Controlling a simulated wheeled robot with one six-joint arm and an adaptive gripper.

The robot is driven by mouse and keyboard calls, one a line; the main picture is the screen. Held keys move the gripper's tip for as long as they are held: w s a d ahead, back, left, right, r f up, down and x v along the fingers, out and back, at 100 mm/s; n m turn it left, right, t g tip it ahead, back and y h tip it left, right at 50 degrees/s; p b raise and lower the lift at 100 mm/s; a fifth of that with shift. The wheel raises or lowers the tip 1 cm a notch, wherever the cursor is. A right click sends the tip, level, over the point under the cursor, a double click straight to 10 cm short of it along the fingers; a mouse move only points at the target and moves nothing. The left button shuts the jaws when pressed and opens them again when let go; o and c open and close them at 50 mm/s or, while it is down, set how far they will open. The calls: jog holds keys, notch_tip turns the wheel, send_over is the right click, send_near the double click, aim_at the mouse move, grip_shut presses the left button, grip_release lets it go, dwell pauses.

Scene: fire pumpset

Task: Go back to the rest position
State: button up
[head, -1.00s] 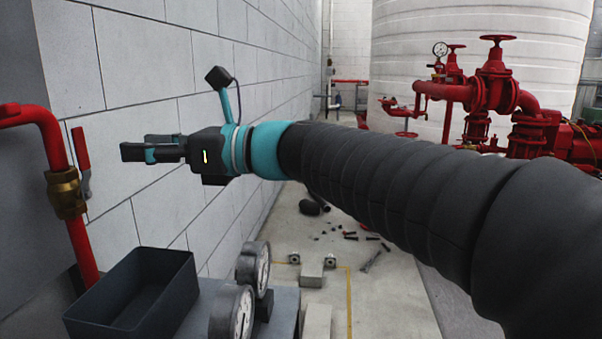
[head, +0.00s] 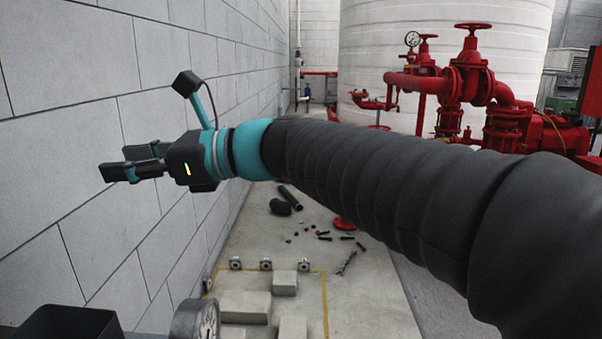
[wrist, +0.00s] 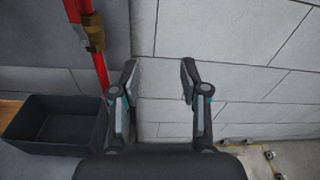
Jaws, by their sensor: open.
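My gripper (head: 122,171) is at the left of the head view, at the end of my outstretched arm, in front of the block wall (head: 60,110). In the wrist view my gripper (wrist: 160,75) has its two fingers spread apart, with nothing between them but the wall behind. It is open and empty.
A dark open bin (head: 70,322) and a pressure gauge (head: 208,322) are at the lower left. The red pipe with a brass valve (wrist: 92,32) shows in the wrist view. Red pump pipework (head: 470,85) stands at the right. Blocks and small parts lie on the floor.

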jog(key=s+d+f+n+t+h, duration=0.1)
jog(key=s+d+f+n+h, duration=0.2)
jog(key=d+f, duration=0.7)
jog(key=s+d+f+n+t+h, duration=0.2)
jog(key=s+d+f+n+h, duration=0.2)
jog(key=d+f+n+h, duration=0.4)
jog(key=s+d+f+n+t+h, duration=0.1)
jog(key=s+d+f+n+h, duration=0.2)
jog(key=d+f, duration=0.8)
jog(key=d+n+h, duration=0.2)
jog(key=d, duration=0.7)
jog(key=shift+s+d+f+n+t+h, duration=0.2)
jog(key=shift+d+f+n+t+h, duration=0.15)
jog(key=shift+f+n+t+h, duration=0.05)
